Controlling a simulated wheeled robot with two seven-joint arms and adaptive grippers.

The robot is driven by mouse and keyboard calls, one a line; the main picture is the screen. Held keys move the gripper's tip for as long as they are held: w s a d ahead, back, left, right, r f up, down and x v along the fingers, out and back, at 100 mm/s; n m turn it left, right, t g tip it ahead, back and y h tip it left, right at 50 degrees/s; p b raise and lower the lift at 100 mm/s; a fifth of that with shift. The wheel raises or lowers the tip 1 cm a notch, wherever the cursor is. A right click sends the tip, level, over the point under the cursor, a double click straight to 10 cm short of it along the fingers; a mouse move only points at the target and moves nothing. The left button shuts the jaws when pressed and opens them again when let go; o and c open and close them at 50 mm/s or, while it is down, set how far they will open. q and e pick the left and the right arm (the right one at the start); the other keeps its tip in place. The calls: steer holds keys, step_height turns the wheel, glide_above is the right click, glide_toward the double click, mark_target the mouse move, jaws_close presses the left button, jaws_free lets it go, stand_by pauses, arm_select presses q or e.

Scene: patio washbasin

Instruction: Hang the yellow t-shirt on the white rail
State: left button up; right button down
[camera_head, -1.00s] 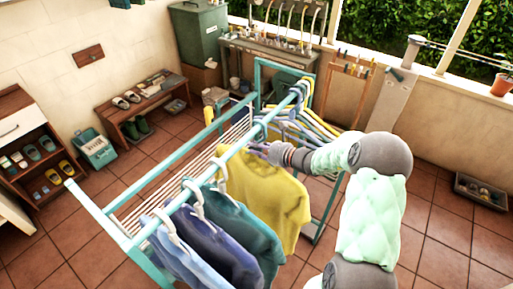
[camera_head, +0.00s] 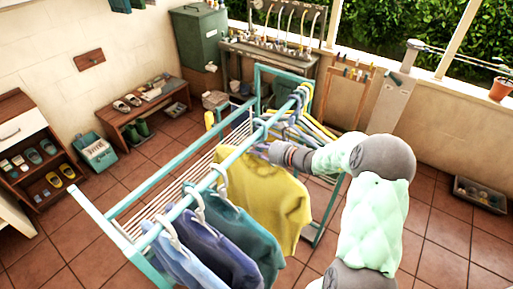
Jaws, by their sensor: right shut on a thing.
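The yellow t-shirt (camera_head: 268,202) hangs from the front rail (camera_head: 212,178) of a teal drying rack, between the other clothes and the empty hangers. A pale hanger hook (camera_head: 220,172) shows at the shirt's left shoulder by the rail. My right gripper (camera_head: 262,152) is at the top of the yellow t-shirt, just below the rail, and is shut on it; its fingertips are small and partly hidden. Whether the hook sits fully over the rail is hard to tell. My left gripper is not in view.
Blue, purple and teal shirts (camera_head: 243,238) hang close on the near side. The rack's slatted shelf (camera_head: 172,188) lies behind. A shoe bench (camera_head: 145,112) and a shelf (camera_head: 30,150) stand left. Open tiled floor lies right.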

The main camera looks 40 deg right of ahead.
steer(key=v, duration=0.3)
steer(key=f+p+v, duration=0.1)
steer(key=v, duration=0.5)
steer(key=shift+s+d+f, duration=0.1)
steer(key=shift+s+f, duration=0.05)
steer(key=shift+s, duration=0.1)
steer(key=shift+s+d, duration=0.1)
steer(key=shift+s, duration=0.35)
